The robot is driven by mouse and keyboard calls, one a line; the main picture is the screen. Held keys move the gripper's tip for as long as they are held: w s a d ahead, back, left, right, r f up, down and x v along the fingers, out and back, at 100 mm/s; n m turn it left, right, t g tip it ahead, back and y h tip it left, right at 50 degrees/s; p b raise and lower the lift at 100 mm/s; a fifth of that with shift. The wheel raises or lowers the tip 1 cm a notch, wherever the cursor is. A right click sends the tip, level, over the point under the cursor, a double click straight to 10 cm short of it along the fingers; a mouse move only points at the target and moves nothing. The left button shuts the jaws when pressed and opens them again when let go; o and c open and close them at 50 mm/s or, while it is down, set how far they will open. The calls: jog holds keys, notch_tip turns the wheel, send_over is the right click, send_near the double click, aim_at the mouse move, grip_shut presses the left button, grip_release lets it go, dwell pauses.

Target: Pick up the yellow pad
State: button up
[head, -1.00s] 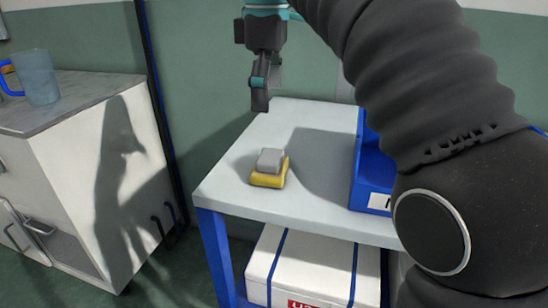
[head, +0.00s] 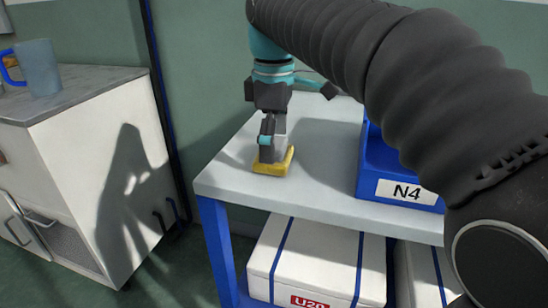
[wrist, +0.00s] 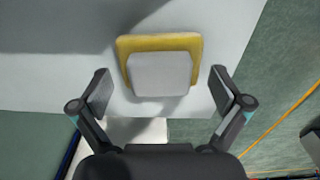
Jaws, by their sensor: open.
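The yellow pad (head: 270,169) lies on the white table top (head: 222,180) near its left end. A grey block (head: 281,146) sits on top of it. In the wrist view the yellow pad (wrist: 125,48) shows as a rim around the grey block (wrist: 160,74). My gripper (head: 268,152) is pointing down at the pad in the head view, and its finger hides part of the block. In the wrist view my gripper (wrist: 160,92) is open, with one finger on each side of the block and nothing held. I cannot tell whether the fingers touch the pad.
A blue bin (head: 370,170) labelled N4 stands on the table to the right. White boxes (head: 312,262) sit on the shelf below. A cabinet (head: 95,150) with a blue-handled mug (head: 40,68) stands at the left. The table left of the pad is clear.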

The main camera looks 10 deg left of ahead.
jog(key=shift+f, duration=0.6)
jog(key=c, duration=1)
jog(key=shift+c, duration=0.2)
jog(key=shift+f, duration=0.15)
jog(key=shift+r, duration=0.35)
jog(key=shift+c, duration=0.8)
jog(key=shift+r, duration=0.45)
jog(key=c, duration=0.6)
notch_tip(320, 180, up, 8)
jog(key=shift+f+p, duration=0.25)
jog(key=shift+p, duration=0.95)
jog(key=shift+r, duration=0.6)
